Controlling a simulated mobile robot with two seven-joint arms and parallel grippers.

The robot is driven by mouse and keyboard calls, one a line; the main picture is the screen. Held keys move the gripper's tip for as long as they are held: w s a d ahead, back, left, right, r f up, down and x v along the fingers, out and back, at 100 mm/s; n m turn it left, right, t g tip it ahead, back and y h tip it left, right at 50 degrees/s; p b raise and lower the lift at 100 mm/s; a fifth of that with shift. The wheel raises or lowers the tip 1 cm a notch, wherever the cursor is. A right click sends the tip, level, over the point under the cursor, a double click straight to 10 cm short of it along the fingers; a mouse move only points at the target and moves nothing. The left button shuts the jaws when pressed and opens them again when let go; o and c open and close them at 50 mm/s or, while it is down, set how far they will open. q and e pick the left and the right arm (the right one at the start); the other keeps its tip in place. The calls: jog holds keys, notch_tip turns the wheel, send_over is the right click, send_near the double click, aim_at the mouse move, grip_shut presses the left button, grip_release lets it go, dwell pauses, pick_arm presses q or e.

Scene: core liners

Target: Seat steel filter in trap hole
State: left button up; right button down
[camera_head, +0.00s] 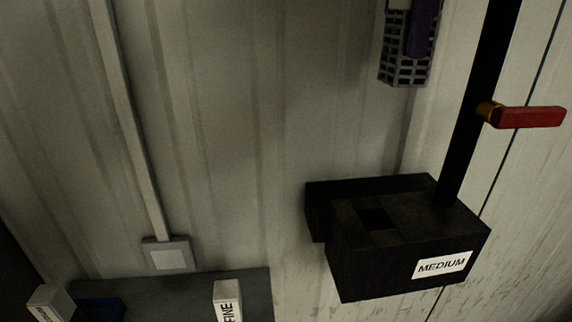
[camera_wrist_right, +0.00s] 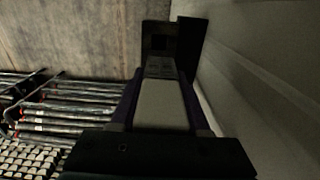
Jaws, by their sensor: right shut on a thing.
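The steel filter (camera_head: 403,70) is a grey block with a grid of dark openings, hanging at the top right of the head view. My right gripper (camera_head: 422,35), with purple fingers, is shut on it. In the right wrist view the filter (camera_wrist_right: 160,105) shows a pale face between the fingers, its far end pointing to the black trap. The trap (camera_head: 365,270) is a black box labelled MEDIUM; its square hole (camera_head: 377,219) is dark and looks empty. The filter is above the hole and apart from it, slightly right in the head view. My left gripper is out of view.
A black post rises from the trap, with a red handle (camera_head: 530,117) on its right. A grey shelf (camera_head: 185,290) at lower left bears a white FINE block (camera_head: 227,297), another white block (camera_head: 50,303) and a blue object. Racks of tubes (camera_wrist_right: 70,110) show in the wrist view.

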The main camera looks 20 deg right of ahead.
aim_at(402, 74)
jog(key=f, duration=0.4)
jog(key=shift+s+f, duration=0.2)
jog(key=shift+f, duration=0.2)
jog(key=shift+w+f+b, duration=0.1)
jog(key=shift+f+b, duration=5.25)
jog(key=shift+f, duration=2.4)
jog(key=shift+c, duration=1.9)
grip_release()
jog(key=shift+r, duration=0.1)
notch_tip(402, 74, up, 13)
jog(key=p, duration=0.9)
jog(key=shift+r+p, duration=0.15)
jog(key=shift+p, duration=0.25)
